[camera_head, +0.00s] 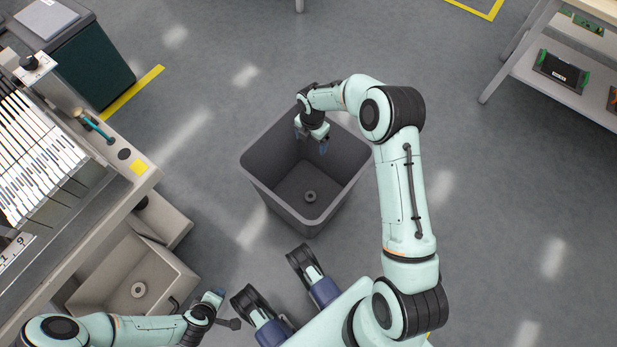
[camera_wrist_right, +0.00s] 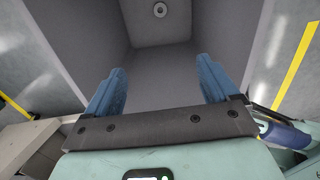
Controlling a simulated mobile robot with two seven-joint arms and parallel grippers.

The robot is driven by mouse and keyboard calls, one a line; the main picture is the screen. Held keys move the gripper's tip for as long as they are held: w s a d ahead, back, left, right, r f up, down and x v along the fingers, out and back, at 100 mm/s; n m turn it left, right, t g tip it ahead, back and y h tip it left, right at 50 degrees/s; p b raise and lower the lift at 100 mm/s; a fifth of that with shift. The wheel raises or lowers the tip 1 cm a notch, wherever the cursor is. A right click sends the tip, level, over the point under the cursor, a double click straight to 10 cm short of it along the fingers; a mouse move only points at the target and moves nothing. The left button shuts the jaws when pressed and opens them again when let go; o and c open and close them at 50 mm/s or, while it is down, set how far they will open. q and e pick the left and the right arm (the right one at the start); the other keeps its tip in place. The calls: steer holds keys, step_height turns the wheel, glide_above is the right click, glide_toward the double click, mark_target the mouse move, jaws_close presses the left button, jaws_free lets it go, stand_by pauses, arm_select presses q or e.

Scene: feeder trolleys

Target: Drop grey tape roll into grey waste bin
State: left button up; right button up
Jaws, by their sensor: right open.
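The grey waste bin (camera_head: 263,186) stands on the floor in the middle of the head view; its inner walls fill much of the right wrist view (camera_wrist_right: 165,65). A small grey tape roll (camera_head: 310,196) lies flat on the bin's floor, near the front wall; it also shows at the top of the right wrist view (camera_wrist_right: 160,10). My right gripper (camera_head: 319,142) is over the far part of the bin opening, pointing down. In the wrist view its blue fingers (camera_wrist_right: 160,85) are wide apart with nothing between them. My left gripper (camera_head: 221,303) is low at the left; its finger gap is unclear.
A beige bin (camera_head: 170,262) at lower left holds another grey roll (camera_head: 138,289). A feeder trolley (camera_head: 60,190) stands at the left with a dark green bin (camera_head: 95,62) behind it. A shelf rack (camera_head: 530,75) is at upper right. The floor right of the bin is clear.

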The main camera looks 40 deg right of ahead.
arm_select(q)
steer(key=shift+s+d+r+g+p, duration=0.15)
steer(key=shift+s+d+r+p, duration=0.15)
steer(key=shift+s, duration=0.25)
steer(key=shift+s+d+r+g+p, duration=0.15)
steer(key=shift+s+d+r, duration=0.2)
steer(key=shift+s, duration=0.2)
arm_select(e)
step_height(320, 180, up, 6)
steer(key=shift+f, duration=0.25)
arm_select(q)
steer(key=shift+s+a, duration=0.1)
